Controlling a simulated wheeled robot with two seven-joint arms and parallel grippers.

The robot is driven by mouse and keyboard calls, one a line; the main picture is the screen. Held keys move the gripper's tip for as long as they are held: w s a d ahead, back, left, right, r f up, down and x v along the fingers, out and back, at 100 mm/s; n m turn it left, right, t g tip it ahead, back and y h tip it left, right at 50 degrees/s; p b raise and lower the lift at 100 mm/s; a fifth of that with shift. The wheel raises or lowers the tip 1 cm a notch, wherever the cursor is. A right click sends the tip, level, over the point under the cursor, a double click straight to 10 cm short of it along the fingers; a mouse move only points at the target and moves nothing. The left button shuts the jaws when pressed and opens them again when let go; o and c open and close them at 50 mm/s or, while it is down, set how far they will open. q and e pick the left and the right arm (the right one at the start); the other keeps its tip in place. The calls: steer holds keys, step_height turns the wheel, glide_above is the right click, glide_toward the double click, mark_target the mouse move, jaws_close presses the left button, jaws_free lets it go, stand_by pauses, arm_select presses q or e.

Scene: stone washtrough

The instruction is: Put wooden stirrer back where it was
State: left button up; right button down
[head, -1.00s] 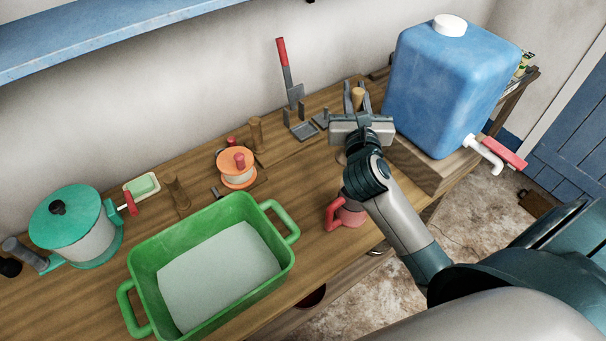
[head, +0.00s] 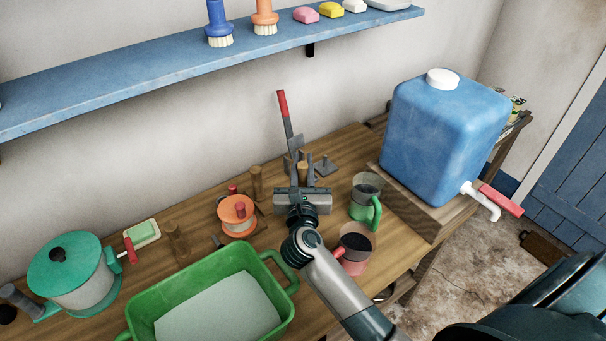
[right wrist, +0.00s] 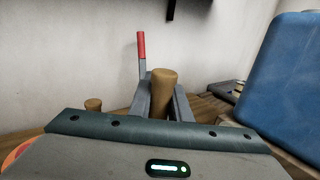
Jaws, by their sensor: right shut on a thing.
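The wooden stirrer (head: 303,173) is upright between the fingers of my right gripper (head: 302,170), which is shut on it. In the right wrist view, its brown rounded top (right wrist: 164,88) shows between the two grey fingers (right wrist: 160,102); its lower part is hidden by my gripper. The gripper is over the back of the wooden bench, just in front of a red-handled grey tool (head: 286,118), which also shows in the right wrist view (right wrist: 141,48). Grey holder parts (head: 327,167) show just right of the fingers. My left gripper is not in view.
A green cup (head: 362,207) and a pink cup (head: 352,262) stand right of my right arm. A blue water tank (head: 440,140) is farther right. An orange spool (head: 237,215), wooden pegs (head: 256,183) and a green basin (head: 262,290) are to the left. A blue shelf (head: 150,80) hangs above.

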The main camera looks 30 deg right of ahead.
step_height(320, 180, down, 4)
stand_by(0.6)
steer(key=shift+f, duration=0.2)
steer(key=c, duration=1.6)
jaws_free()
steer(key=shift+c, duration=0.2)
steer(key=shift+r, duration=0.25)
